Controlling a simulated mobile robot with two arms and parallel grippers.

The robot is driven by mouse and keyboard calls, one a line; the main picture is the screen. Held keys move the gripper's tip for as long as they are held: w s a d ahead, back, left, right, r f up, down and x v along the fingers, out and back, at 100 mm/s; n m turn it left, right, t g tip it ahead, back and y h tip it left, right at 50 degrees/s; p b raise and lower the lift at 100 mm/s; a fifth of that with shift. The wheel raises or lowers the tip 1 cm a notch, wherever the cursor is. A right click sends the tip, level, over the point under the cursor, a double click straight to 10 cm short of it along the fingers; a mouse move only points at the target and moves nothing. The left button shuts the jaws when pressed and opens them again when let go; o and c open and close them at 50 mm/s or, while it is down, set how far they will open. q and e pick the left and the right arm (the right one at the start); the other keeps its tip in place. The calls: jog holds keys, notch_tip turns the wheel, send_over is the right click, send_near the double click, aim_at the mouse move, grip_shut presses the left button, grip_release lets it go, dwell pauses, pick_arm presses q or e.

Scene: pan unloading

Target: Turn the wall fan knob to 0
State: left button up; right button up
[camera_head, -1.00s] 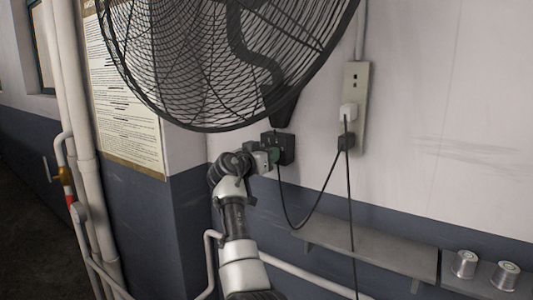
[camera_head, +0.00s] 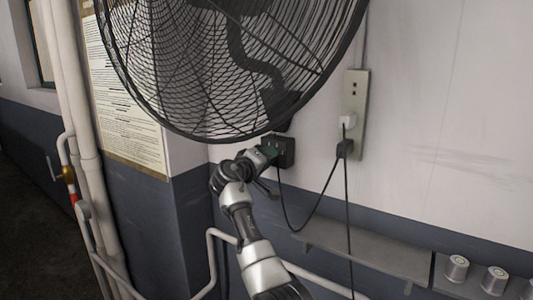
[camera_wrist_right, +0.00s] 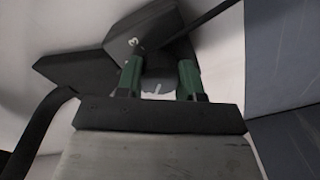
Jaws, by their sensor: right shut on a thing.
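The wall fan (camera_head: 235,65) has a black wire cage and hangs on the wall. Its black control box (camera_head: 286,150) sits on the wall just below the cage. My right gripper (camera_head: 270,152) is at the left front of this box, its green fingertips against it. In the right wrist view, the gripper's two green fingers (camera_wrist_right: 160,82) stand on either side of a pale grey knob (camera_wrist_right: 157,86) and are shut on it. A small light mark shows on the knob, but I cannot read its setting. The knob is hidden in the head view. My left gripper is not in view.
A black cord hangs from the box to a wall socket panel (camera_head: 356,110). A grey shelf (camera_head: 365,252) is on the wall below right, with several metal cans (camera_head: 457,267) farther right. White pipes (camera_head: 82,150) and a notice board (camera_head: 130,120) are at left.

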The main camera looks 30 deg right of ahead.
jog(key=shift+r+n+p, duration=0.1)
jog(key=shift+n+p, duration=1)
jog(key=shift+n, duration=0.8)
jog(key=o, duration=0.9)
jog(key=shift+a, duration=0.1)
jog(key=b+v, duration=0.3)
jog(key=v, duration=0.7)
jog(key=shift+s+a, duration=0.1)
jog(key=shift+a, duration=0.2)
